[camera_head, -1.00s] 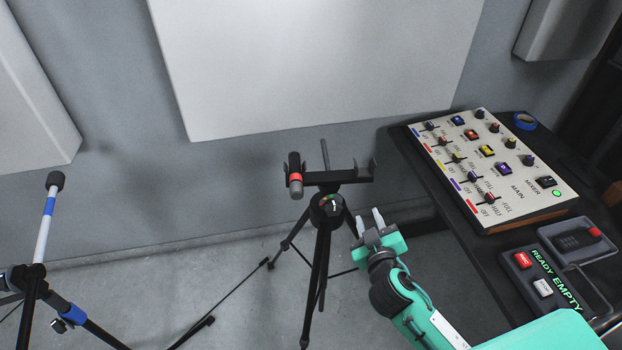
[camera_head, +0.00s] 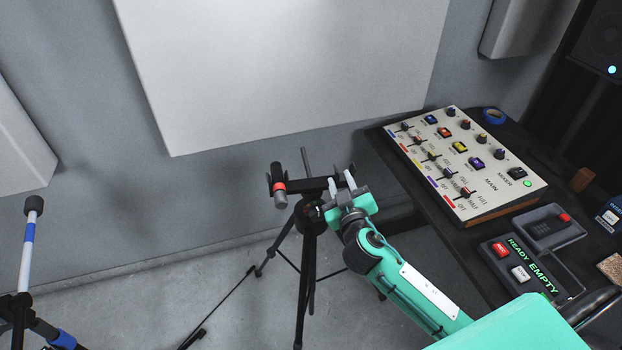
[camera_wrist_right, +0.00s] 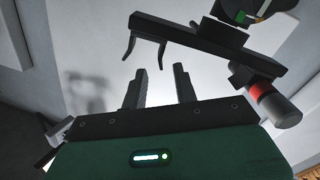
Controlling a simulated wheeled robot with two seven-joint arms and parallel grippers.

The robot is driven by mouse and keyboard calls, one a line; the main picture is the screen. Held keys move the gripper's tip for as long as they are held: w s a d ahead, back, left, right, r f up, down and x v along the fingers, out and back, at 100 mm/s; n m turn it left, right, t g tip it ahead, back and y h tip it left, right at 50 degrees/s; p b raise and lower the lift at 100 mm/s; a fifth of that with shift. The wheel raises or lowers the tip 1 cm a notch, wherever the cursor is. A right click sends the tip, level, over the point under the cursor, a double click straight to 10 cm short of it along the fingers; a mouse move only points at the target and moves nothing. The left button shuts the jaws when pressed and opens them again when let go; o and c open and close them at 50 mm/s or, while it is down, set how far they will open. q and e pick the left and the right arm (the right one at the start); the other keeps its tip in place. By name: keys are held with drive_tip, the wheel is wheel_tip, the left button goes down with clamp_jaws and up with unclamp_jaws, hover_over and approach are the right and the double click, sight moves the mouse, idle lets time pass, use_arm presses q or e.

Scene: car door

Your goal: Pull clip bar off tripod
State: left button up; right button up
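The tripod (camera_head: 309,245) stands on the floor in the middle of the head view. The dark clip bar (camera_head: 308,184) lies across its top. A grey microphone with a red band (camera_head: 278,186) is at the bar's left end. My right gripper (camera_head: 342,181) is open at the bar's right end and partly hides that end. In the right wrist view, the two fingers (camera_wrist_right: 160,85) are apart with nothing between them. The clip bar (camera_wrist_right: 205,45) with its hooks (camera_wrist_right: 146,46) is ahead of the fingertips, apart from them. My left gripper is not in view.
A mixer panel (camera_head: 470,165) and a recorder box (camera_head: 528,270) sit on the dark table at right, with blue tape (camera_head: 493,116) behind. A blue-and-white microphone stand (camera_head: 27,245) is at far left. A white wall panel (camera_head: 280,70) is behind the tripod.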

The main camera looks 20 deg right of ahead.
sight(337, 173)
drive_tip(key=shift+w+r+p, duration=0.15)
drive_tip(key=shift+w+p, duration=0.15)
drive_tip(key=shift+w, duration=0.15)
drive_tip(key=w, duration=0.1)
drive_tip(key=w+p, duration=0.1)
drive_tip(key=w, duration=0.1)
drive_tip(key=shift+w+d, duration=0.15)
drive_tip(key=shift+d, duration=0.2)
drive_tip(key=shift+w+d+f+p, duration=0.1)
drive_tip(key=shift+w+f+p, duration=0.15)
drive_tip(key=shift+w, duration=0.2)
drive_tip(key=shift+r, duration=0.1)
clamp_jaws()
